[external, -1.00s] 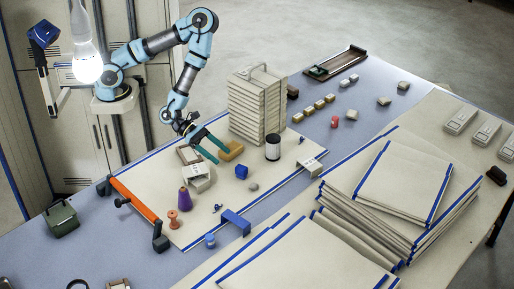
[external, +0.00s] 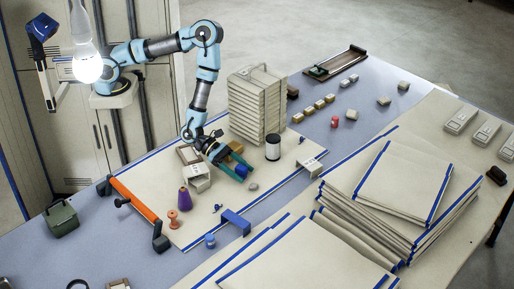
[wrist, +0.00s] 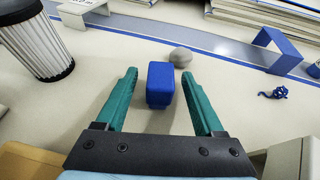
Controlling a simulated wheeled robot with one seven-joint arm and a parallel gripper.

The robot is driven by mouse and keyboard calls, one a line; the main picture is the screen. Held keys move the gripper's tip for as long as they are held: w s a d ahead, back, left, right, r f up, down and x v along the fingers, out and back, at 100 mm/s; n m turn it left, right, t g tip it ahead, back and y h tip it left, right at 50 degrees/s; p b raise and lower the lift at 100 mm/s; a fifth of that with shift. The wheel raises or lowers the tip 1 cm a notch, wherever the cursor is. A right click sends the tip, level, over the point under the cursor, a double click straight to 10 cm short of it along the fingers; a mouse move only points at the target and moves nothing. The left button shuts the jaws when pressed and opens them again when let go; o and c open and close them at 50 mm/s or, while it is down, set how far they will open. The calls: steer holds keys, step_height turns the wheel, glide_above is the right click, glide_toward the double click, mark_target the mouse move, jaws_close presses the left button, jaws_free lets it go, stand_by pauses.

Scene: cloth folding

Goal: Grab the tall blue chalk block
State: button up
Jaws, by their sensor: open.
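The tall blue chalk block (wrist: 159,88) stands upright on the cream cloth between the two teal fingers of my gripper (wrist: 160,85) in the wrist view. The fingers are open, with a gap on each side of the block. In the external view my gripper (external: 235,171) reaches down over the cloth, and the blue block (external: 241,171) shows at its fingertips, partly hidden by them.
A grey stone (wrist: 181,57) lies just beyond the block. A blue bracket (wrist: 277,50) and blue string (wrist: 275,93) lie to the right. A ribbed white cylinder (wrist: 35,40) stands left. A tan block (wrist: 28,160) and a pale box (external: 196,178) are close to my gripper.

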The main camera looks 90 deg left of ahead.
jaws_close()
stand_by(0.6)
